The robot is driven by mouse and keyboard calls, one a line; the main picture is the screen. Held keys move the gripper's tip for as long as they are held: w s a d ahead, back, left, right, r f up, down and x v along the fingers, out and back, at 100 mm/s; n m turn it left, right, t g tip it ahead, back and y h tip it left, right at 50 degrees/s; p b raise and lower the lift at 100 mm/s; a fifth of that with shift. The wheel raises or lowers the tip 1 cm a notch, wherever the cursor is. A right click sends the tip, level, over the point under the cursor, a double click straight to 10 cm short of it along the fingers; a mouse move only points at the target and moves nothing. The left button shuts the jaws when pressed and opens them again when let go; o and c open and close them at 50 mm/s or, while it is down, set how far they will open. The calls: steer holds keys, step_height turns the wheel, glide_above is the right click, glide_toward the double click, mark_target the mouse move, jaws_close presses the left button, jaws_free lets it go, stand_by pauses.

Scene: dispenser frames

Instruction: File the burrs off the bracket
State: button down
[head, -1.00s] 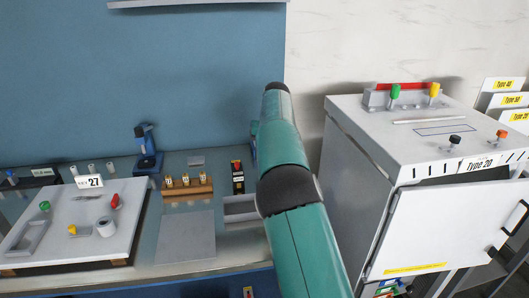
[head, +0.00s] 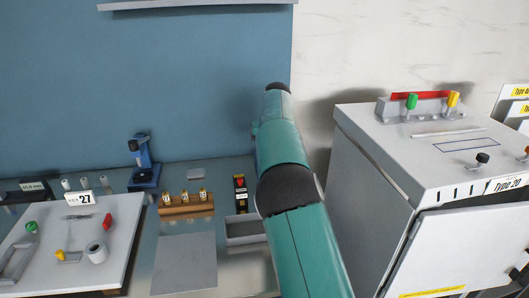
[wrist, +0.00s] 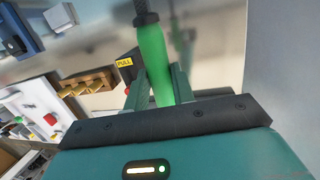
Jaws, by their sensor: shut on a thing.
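My gripper (wrist: 157,88) is shut on a green-handled tool (wrist: 152,55) in the wrist view. The tool has a black collar, and its far end runs out of the top of the picture. I cannot tell for sure that it is a file. In the head view my arm hides the gripper and the tool. I cannot tell which is the bracket.
A large white cabinet (head: 375,190) labelled "Type 20" stands at right. A rack (head: 415,107) with green and yellow handles sits on it. A blue stand (head: 144,165), a wooden block (head: 185,203) and an open grey tray (head: 245,232) are on the bench. A grey mat (head: 185,263) is bare.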

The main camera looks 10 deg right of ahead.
steer(key=shift+w+f, duration=0.25)
steer(key=shift+w, duration=0.1)
steer(key=shift+s+f, duration=0.2)
steer(key=shift+s, duration=0.1)
steer(key=shift+w+f, duration=0.1)
steer(key=shift+f, duration=2.55)
steer(key=shift+f, duration=1.05)
steer(key=shift+d, duration=4.85)
steer(key=shift+a+r, duration=0.1)
steer(key=shift+a, duration=4.75)
